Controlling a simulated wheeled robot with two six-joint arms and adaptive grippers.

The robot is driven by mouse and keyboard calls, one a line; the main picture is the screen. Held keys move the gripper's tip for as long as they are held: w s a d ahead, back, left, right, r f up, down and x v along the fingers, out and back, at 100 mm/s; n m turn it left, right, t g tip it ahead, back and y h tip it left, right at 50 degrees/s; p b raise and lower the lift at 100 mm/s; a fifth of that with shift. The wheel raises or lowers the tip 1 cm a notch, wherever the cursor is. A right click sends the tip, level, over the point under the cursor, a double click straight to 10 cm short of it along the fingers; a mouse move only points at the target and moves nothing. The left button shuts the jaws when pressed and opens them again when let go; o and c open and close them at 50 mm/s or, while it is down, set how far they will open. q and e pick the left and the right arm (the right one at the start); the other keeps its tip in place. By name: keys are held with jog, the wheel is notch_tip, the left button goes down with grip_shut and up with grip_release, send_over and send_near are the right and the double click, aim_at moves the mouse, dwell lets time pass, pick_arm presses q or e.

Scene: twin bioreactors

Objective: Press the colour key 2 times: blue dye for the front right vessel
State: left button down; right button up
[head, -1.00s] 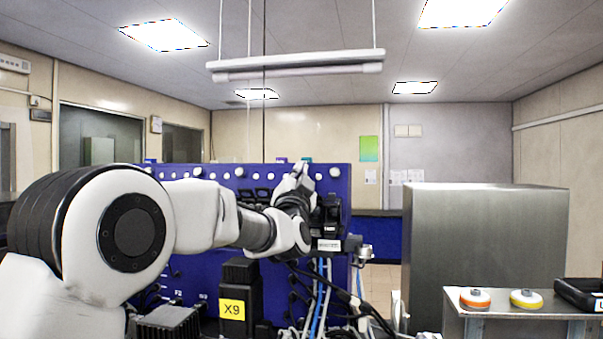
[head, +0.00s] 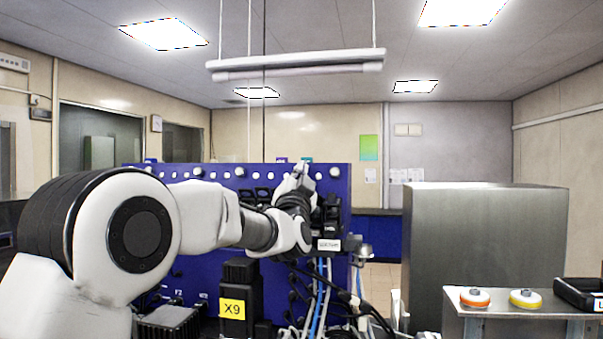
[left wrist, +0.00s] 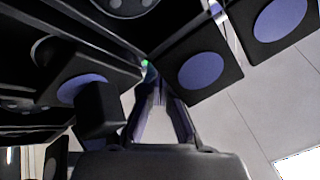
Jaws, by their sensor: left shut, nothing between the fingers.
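My left arm crosses the blue panel (head: 212,205) from the left. Its gripper (head: 303,172) is at the panel's upper right part, among small black fittings. In the left wrist view the shut, empty fingers (left wrist: 158,85) point up the picture, close to a small green light (left wrist: 145,63). Black square pads with violet-blue discs surround them: one pad (left wrist: 201,71) right of the fingers, another (left wrist: 281,19) at the top right, and a partly covered disc (left wrist: 84,88) at the left. I cannot tell whether the fingertips touch anything, nor which part is the colour key. No vessel is clearly visible. My right gripper is out of view.
A black block labelled X9 (head: 238,300) stands in front of the panel. Cables (head: 320,295) hang below the gripper. At the right are a large metal cabinet (head: 485,240) and a small table with an orange-and-white disc (head: 475,297) and a yellow one (head: 526,298).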

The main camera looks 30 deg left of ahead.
pick_arm(q)
jog(key=shift+s+d+r+b, duration=0.15)
jog(key=shift+s+b, duration=0.15)
jog(key=shift+s, duration=0.2)
jog(key=shift+s+d+r+b, duration=0.1)
jog(key=shift+s+b, duration=0.15)
jog(key=shift+s, duration=0.2)
jog(key=shift+s+b, duration=0.35)
jog(key=shift+s, duration=0.05)
jog(key=s, duration=0.1)
jog(key=s+b, duration=0.1)
jog(key=s+d+r, duration=0.1)
jog(key=s, duration=0.1)
jog(key=shift+d+r, duration=0.1)
jog(key=shift+w, duration=0.25)
